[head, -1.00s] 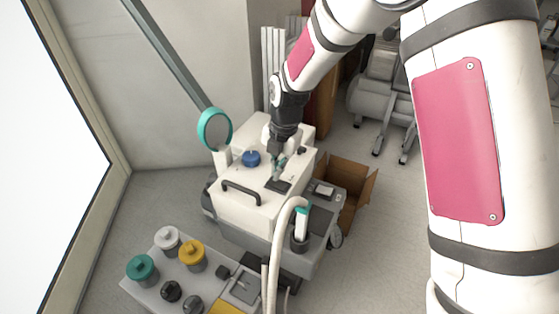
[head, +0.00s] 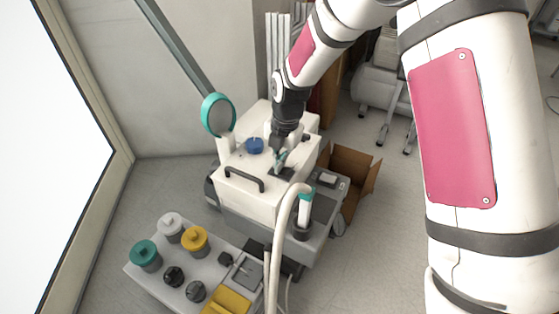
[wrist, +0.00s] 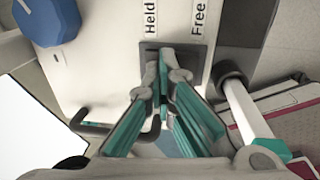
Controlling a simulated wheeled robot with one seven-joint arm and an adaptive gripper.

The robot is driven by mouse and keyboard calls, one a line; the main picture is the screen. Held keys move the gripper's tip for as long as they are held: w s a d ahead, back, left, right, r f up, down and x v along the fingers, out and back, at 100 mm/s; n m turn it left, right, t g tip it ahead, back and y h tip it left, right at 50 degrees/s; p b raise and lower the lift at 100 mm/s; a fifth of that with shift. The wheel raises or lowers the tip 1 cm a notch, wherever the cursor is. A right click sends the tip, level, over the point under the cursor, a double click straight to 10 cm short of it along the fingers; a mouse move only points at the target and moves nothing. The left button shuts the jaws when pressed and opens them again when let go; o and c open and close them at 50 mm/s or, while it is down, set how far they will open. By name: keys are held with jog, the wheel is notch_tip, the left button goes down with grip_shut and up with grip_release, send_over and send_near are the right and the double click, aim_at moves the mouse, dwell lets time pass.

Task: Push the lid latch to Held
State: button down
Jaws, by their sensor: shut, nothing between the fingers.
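The lid latch's dark plate (wrist: 197,58) is set in the white top of the compressor unit (head: 245,187). It also shows in the head view (head: 288,173). In the wrist view the word Held stands by the plate's left part and Free by its right part. My gripper (wrist: 163,68) has teal fingers and is shut and empty, with its tips over the plate. It also shows in the head view (head: 278,163). The fingers cover the plate's middle, so I cannot tell the latch lever's position or whether they touch it.
A blue knob (head: 255,146) and a black handle (head: 244,179) stand on the same top. A pale hose (head: 281,235) rises in front. A teal-rimmed round part (head: 218,115) stands behind left. An open cardboard box (head: 357,168) lies right.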

jog(key=shift+s+d, duration=0.1)
jog(key=shift+s+d, duration=0.35)
jog(key=shift+d, duration=0.3)
